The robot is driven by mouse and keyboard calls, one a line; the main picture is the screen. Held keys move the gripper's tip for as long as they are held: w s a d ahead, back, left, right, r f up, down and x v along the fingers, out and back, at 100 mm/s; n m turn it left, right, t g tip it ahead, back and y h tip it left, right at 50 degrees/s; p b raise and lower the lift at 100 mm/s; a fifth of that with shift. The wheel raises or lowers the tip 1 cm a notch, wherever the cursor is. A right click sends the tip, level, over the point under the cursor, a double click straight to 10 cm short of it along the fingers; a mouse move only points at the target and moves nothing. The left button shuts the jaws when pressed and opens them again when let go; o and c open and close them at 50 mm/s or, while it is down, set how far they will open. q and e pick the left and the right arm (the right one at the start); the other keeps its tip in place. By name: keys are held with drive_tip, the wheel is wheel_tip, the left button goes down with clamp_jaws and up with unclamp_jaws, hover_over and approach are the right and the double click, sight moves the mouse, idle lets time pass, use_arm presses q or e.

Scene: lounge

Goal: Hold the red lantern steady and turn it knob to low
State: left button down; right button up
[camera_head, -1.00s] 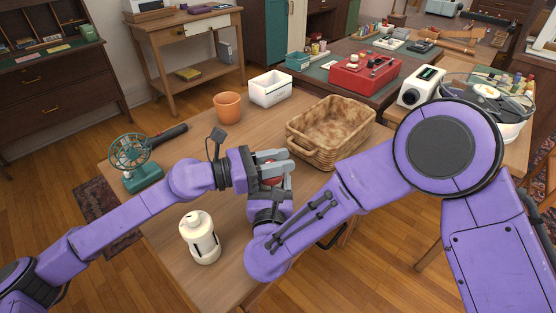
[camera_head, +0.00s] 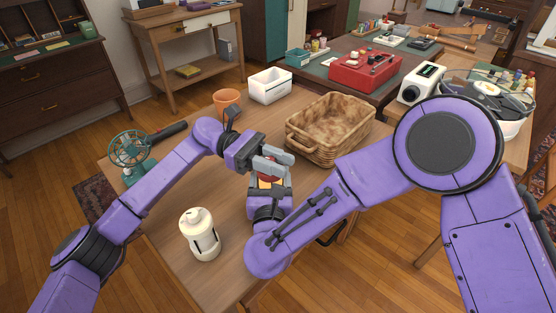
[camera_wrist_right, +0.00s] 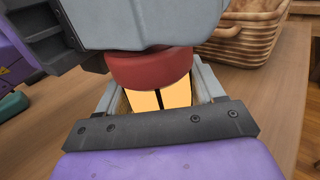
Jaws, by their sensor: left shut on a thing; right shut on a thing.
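The red lantern (camera_wrist_right: 150,69) has a red top and glowing yellow-orange panels in the right wrist view. In the head view only a small red and orange part (camera_head: 266,180) shows between the grippers. My right gripper (camera_wrist_right: 160,100) is shut on the lantern's body, one finger on each side. My left gripper (camera_head: 276,162) is shut on the lantern's top from above; its grey housing also shows in the right wrist view (camera_wrist_right: 150,22). The knob is hidden behind the left gripper, so its setting cannot be seen.
A cream lantern (camera_head: 200,236) stands at the table's near side. A wicker basket (camera_head: 330,130) is right behind the grippers. A teal fan (camera_head: 130,152), an orange pot (camera_head: 227,102) and a white bin (camera_head: 270,86) stand left and behind. The table has bare space around the cream lantern.

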use_arm(q)
drive_tip(key=shift+s+f+m+g+y, duration=0.1)
drive_tip(key=shift+s+m+g+y, duration=0.05)
drive_tip(key=shift+m+g+y, duration=1.1)
drive_tip(key=shift+a+g, duration=0.1)
drive_tip(key=shift+g, duration=0.25)
drive_tip(key=c, duration=0.9)
unclamp_jaws()
drive_tip(key=v, duration=0.7)
drive_tip(key=shift+a, duration=0.25)
